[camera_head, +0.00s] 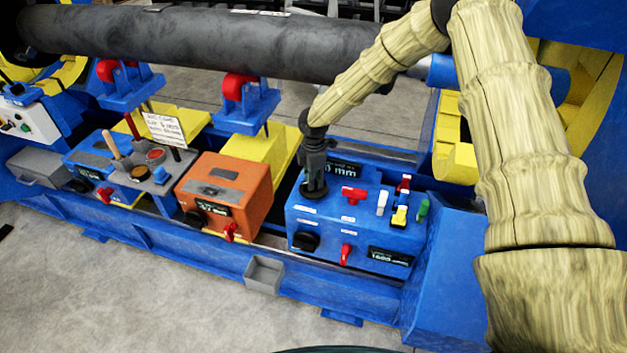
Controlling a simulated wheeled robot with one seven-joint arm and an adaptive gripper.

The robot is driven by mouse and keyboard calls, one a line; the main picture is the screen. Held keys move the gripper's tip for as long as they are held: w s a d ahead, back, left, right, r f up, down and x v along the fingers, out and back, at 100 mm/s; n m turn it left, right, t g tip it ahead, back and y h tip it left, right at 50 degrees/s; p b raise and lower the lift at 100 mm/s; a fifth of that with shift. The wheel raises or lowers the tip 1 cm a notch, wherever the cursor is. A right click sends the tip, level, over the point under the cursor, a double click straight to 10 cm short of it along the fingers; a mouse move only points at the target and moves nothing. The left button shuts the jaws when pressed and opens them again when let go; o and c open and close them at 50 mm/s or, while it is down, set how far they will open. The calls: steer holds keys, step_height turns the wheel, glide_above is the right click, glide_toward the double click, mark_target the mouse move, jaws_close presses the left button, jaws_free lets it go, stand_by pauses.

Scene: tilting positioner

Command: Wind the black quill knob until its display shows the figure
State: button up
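A blue control box (325,217) stands at the centre right. My gripper (314,190) points down onto the back left of its top, and its fingers look dark and close together. Whether they hold a knob there is hidden. A dark display (345,169) stands just behind the gripper; it ends in "0 mm" and its first part is covered. A black knob (305,241) sits on the box's front face, apart from my gripper. A second display (390,257) on that face seems to read 1600. I cannot tell which black knob is the quill knob.
Red handles (354,194), a white lever (382,203) and a green lever (422,209) stand right of my gripper. An orange box (245,178) and a lever panel (135,175) lie left. A large dark cylinder (200,42) spans the back.

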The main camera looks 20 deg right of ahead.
jaws_close()
steer(key=m, duration=1.2)
steer(key=shift+m, duration=0.3)
stand_by(0.3)
steer(key=o, duration=0.7)
jaws_free()
steer(key=shift+o, duration=0.2)
